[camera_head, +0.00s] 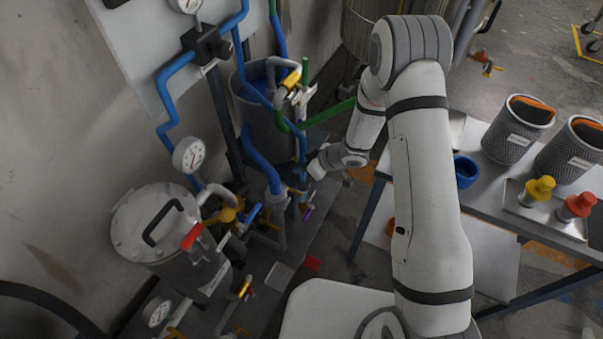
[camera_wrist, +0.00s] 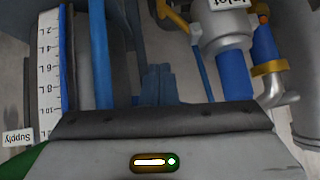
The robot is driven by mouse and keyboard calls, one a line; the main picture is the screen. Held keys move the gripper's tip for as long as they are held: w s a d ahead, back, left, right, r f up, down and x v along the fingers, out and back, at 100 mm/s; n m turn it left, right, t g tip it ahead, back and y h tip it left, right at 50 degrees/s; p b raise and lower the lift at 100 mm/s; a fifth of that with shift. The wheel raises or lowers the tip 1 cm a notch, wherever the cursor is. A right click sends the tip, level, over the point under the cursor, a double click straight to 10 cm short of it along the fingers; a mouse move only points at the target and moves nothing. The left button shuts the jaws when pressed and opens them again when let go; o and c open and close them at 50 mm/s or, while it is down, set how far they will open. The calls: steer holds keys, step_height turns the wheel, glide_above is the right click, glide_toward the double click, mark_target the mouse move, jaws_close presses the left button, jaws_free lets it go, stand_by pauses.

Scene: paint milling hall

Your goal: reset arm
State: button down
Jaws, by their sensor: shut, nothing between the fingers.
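My arm reaches up and over from the bottom of the head view and folds down toward the pipework. My gripper (camera_head: 301,178) is at its far end, close to the blue pipes, and small in that view. In the wrist view the fingers of my gripper (camera_wrist: 158,84) are together and hold nothing. I cannot tell whether the fingers touch a pipe. A scale marked in litres (camera_wrist: 50,60) and a label reading "Supply" (camera_wrist: 17,137) show at the left of the wrist view.
A lidded steel vessel (camera_head: 155,222) and a pressure gauge (camera_head: 188,154) stand left of my gripper. A grey tank (camera_head: 262,128) with blue and green pipes is behind. A table (camera_head: 478,185) at right bears a blue cup (camera_head: 466,172), mesh baskets (camera_head: 517,130) and yellow and red knobs.

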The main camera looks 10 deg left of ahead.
steer(key=shift+r, duration=0.35)
steer(key=shift+d, duration=0.1)
steer(key=w+d+r+m+t+h+p, duration=0.1)
steer(key=w+d+r+m+t+h, duration=0.1)
steer(key=w+d+r, duration=0.4)
steer(key=w+d+r+m+t+h+p, duration=0.1)
steer(key=d+r+m+t+h, duration=0.2)
steer(key=r, duration=0.5)
steer(key=s+d+r+m+h, duration=0.2)
steer(key=d+r+h, duration=0.1)
steer(key=d+r, duration=0.75)
steer(key=s+d+r+m+g+h+p, duration=0.15)
steer(key=s+d+r+m, duration=0.35)
steer(key=s+d+r, duration=0.55)
steer(key=s+a+r+m+g+p, duration=0.1)
steer(key=s+a+m+g+p, duration=0.1)
steer(key=s, duration=1.3)
steer(key=shift+r+m+y, duration=0.25)
steer(key=shift+m+y, duration=0.05)
steer(key=shift+y, duration=0.05)
